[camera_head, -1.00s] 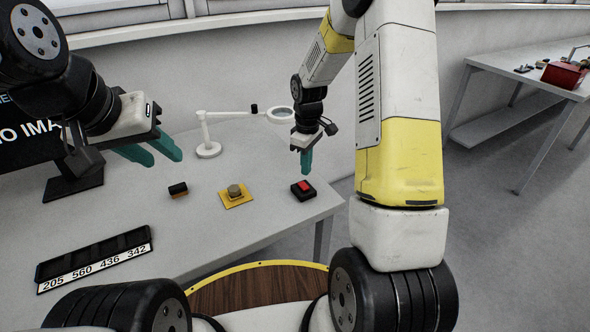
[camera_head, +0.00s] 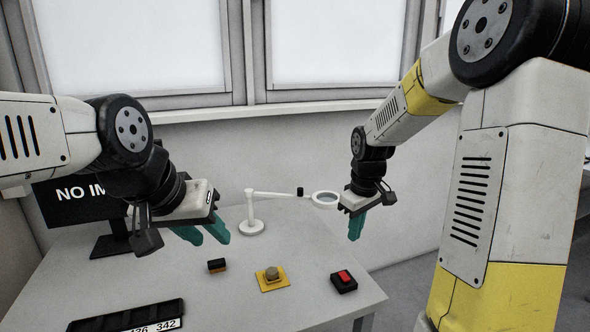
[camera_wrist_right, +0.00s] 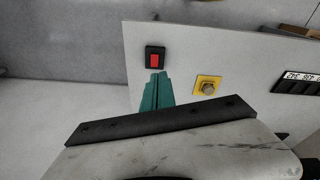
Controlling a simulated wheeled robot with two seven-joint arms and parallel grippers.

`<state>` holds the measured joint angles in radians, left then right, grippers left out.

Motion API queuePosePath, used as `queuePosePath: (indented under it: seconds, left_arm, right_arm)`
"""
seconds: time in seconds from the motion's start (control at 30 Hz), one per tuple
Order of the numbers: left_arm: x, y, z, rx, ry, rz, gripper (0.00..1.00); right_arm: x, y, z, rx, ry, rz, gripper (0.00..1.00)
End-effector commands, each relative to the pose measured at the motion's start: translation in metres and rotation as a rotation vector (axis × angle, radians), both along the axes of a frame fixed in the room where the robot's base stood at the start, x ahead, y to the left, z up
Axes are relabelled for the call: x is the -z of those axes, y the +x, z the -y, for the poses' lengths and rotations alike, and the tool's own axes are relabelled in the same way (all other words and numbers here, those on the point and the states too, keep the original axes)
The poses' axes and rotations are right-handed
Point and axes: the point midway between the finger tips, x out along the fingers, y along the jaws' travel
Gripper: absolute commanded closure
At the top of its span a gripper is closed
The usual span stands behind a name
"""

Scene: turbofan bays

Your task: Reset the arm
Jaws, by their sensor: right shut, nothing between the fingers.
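My right gripper (camera_head: 357,224) is shut and empty, above and behind the red-buttoned black box in the head view. Its closed teal fingers (camera_wrist_right: 157,88) also show in the right wrist view, pointing toward that box. My left gripper (camera_head: 205,236) hangs over the left part of the table, its two teal fingers apart, with nothing seen between them. The black box with a red switch (camera_head: 344,281) sits near the table's right end. A round knob on a yellow plate (camera_head: 271,278) lies left of it.
A magnifier lamp (camera_head: 252,226) stands at the back of the table (camera_head: 220,307). A small black and orange block (camera_head: 217,266), a numbered black tray (camera_head: 125,318) and a monitor (camera_head: 88,205) are further left. The wall (camera_head: 290,150) is behind.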

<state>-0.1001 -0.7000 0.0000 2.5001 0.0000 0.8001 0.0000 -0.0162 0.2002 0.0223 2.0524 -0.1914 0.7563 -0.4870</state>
Motion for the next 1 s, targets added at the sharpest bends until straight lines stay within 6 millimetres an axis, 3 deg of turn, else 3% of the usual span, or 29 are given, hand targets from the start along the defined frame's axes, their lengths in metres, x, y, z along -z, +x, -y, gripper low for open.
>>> queuePosePath:
  seconds: [0.03,0.2,0.4,0.6,0.7,1.0]
  left_arm:
    - [0.0,0.0,0.0,0.0,0.0,0.0,0.64]
    - [0.0,0.0,0.0,0.0,0.0,0.0,0.64]
    - [0.0,0.0,0.0,0.0,0.0,0.0,0.64]
    - [0.0,0.0,0.0,0.0,0.0,0.0,0.64]
    - [0.0,0.0,0.0,0.0,0.0,0.0,0.64]
    - [0.0,0.0,0.0,0.0,0.0,0.0,0.64]
  right_arm:
    - [-0.023,-0.014,0.0,0.045,0.017,0.037,1.0]
    - [-0.075,-0.064,-0.004,0.2,0.089,0.129,1.0]
    - [-0.115,-0.128,-0.01,0.371,0.199,0.229,1.0]
    - [-0.129,-0.177,-0.016,0.496,0.304,0.294,1.0]
    - [-0.13,-0.19,-0.018,0.531,0.337,0.309,1.0]
    - [-0.131,-0.197,-0.019,0.551,0.357,0.317,1.0]
